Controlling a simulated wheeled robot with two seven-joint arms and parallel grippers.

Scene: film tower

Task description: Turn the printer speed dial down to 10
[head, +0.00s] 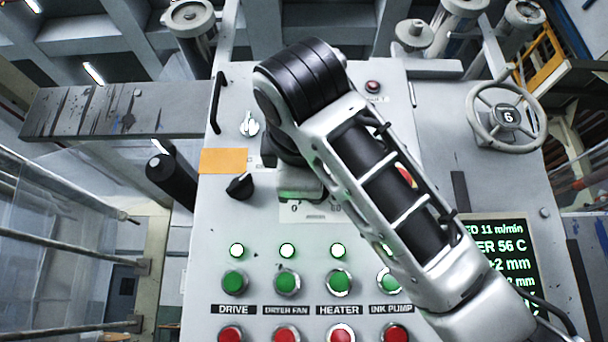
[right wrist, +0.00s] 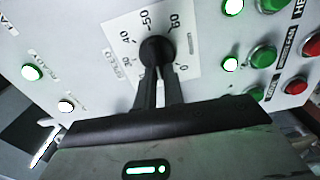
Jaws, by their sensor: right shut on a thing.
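The speed dial is a dark round knob (right wrist: 155,49) on a white scale plate (right wrist: 186,22) in the right wrist view. Printed marks including 0, 40, 50 and 60 show around it; the fingers hide part of the scale and the knob's pointer. My right gripper (right wrist: 159,72) is shut on the knob, one dark finger on each side. In the head view my right arm covers the knob, and only the plate's lower edge (head: 312,215) shows. The display (head: 508,262) shows a partly hidden line ending "ED 11 m/min". My left gripper is not in view.
Another black knob (head: 240,186) sits left of the dial, near an orange label (head: 223,161). Below are lit green lamps, green buttons (head: 287,282) and red buttons (head: 285,333). A handwheel marked 6 (head: 508,115) is at the right.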

